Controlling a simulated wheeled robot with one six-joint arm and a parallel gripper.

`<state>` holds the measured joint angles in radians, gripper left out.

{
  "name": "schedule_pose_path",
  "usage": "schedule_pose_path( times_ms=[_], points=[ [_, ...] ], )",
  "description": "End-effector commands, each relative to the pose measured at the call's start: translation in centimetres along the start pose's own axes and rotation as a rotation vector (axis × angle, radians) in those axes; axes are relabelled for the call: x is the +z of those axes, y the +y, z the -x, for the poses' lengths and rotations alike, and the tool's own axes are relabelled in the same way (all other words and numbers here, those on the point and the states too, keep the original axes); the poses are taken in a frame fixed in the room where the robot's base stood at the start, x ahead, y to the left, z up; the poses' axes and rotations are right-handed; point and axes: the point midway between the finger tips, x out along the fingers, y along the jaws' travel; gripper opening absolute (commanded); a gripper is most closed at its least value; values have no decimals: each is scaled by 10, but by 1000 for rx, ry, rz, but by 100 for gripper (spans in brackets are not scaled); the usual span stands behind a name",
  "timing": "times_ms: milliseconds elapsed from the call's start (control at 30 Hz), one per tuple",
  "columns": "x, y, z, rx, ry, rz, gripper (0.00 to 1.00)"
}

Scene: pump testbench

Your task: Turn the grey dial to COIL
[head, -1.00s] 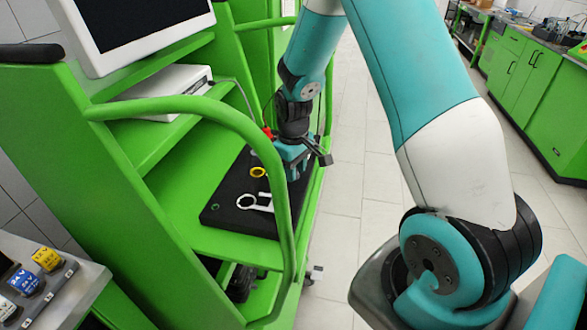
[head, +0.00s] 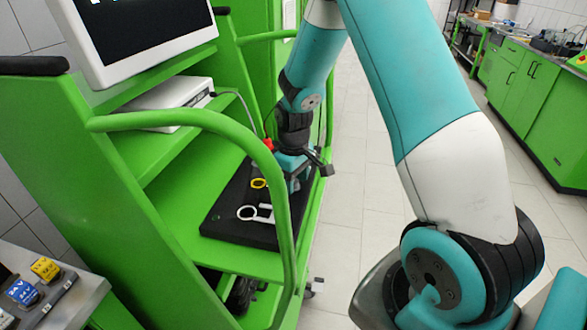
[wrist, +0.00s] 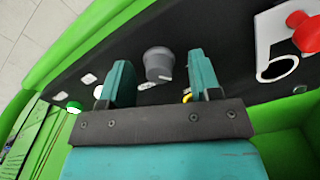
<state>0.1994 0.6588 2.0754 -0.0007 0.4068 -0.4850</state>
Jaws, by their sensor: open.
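The grey dial (wrist: 158,64) shows in the wrist view on the black panel (wrist: 220,50), with a light pointer mark on its face. My gripper (wrist: 160,85) is open, its two teal fingers on either side of the dial in the picture. The fingertips look short of the dial, and nothing is between them; I cannot tell the exact gap. In the head view my gripper (head: 296,175) is over the right edge of the black panel (head: 235,225), where the arm hides the dial. The COIL label cannot be read.
A green rail (head: 200,118) curves in front of the shelf. Open floor (head: 350,240) is to the right.

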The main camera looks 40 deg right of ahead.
Motion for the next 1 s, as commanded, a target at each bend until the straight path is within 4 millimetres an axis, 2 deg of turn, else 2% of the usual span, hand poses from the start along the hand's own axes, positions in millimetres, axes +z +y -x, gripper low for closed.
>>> schedule_pose_path(
  times_ms=[167,500,700,833,1000],
  points=[
    [-1,1,21,3,5,0,57],
    [-1,0,106,4,8,1,57],
    [-1,0,148,3,5,1,57],
    [-1,-1,164,1,4,1,57],
    [0,-1,173,0,2,1,57]
  ],
)
